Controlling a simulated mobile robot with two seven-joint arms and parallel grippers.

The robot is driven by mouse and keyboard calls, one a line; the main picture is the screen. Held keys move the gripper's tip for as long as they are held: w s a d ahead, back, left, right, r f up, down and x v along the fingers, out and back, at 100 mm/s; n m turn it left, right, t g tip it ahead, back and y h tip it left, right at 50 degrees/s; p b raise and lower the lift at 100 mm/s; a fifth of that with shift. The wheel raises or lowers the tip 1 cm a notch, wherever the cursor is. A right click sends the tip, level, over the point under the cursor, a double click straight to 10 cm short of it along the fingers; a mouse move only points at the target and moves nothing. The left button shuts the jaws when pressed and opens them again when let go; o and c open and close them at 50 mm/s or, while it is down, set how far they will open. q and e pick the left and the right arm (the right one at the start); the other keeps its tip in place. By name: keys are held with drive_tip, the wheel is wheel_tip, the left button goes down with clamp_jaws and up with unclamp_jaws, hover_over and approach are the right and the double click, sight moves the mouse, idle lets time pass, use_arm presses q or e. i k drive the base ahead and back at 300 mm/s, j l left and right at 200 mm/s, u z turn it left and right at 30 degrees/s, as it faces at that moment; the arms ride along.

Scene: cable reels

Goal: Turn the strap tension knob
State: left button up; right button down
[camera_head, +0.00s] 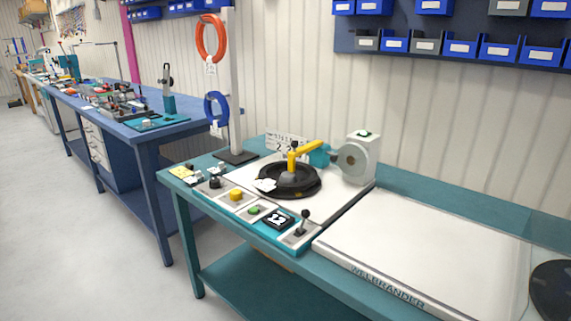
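A control strip runs along the front left edge of the teal workbench (330,262). It carries a black knob (215,182), a yellow knob or button (236,194), a green button (253,210), a dark display (278,219) reading 12 and a black-handled lever (302,224). I cannot tell from labels which one is the strap tension knob. Behind the strip is a black round reel plate (288,184) with a yellow arm (303,153) over it. Neither of my grippers is in view.
A white machine with a grey wheel (352,158) stands behind the reel plate. A post (235,90) holds an orange coil (211,38) and a blue coil (216,108). A white panel (430,250) lies clear at right. A blue bench (130,127) stands left; floor (70,230) is free.

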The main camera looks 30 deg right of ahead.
sight(215, 183)
drive_tip(key=i+j+z, duration=0.55)
drive_tip(key=z, duration=0.3)
drive_tip(key=i+j+z, duration=0.1)
drive_tip(key=j+z, duration=0.3)
drive_tip(key=j, duration=0.15)
